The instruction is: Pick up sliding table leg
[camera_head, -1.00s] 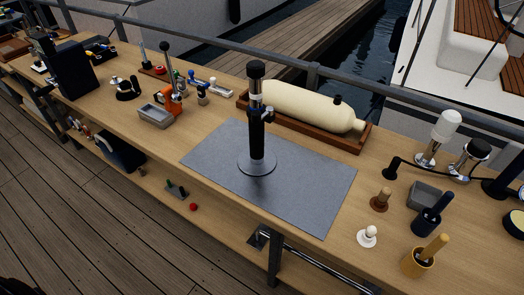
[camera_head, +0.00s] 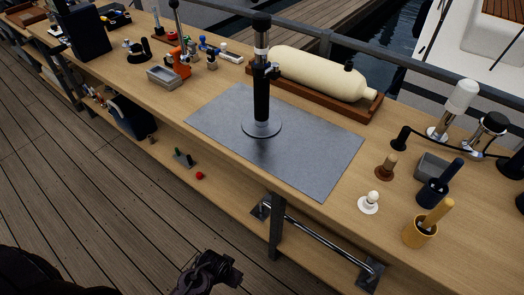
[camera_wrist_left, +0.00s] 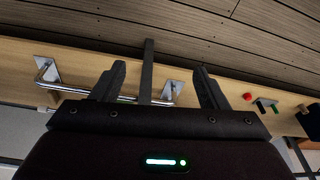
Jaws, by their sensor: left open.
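The sliding table leg appears to be the upright black post with a silver collar (camera_head: 262,100), standing on a round metal foot on a grey mat (camera_head: 315,160) on the workbench. A small side knob shows near its upper part. My left gripper (camera_head: 222,262) is low in front of the bench, below and in front of the post and well apart from it. In the left wrist view the left gripper's two fingers (camera_wrist_left: 159,68) are spread with nothing held between them. The post is not visible in that view. My right gripper is out of view.
A cream cylinder (camera_head: 315,72) lies in a wooden cradle behind the mat. A white knob (camera_head: 369,203), a brown knob (camera_head: 385,167) and a yellow cup (camera_head: 420,231) stand at right. A chrome rail (camera_head: 315,236) with end plates is on the lower shelf, also in the left wrist view (camera_wrist_left: 105,96).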

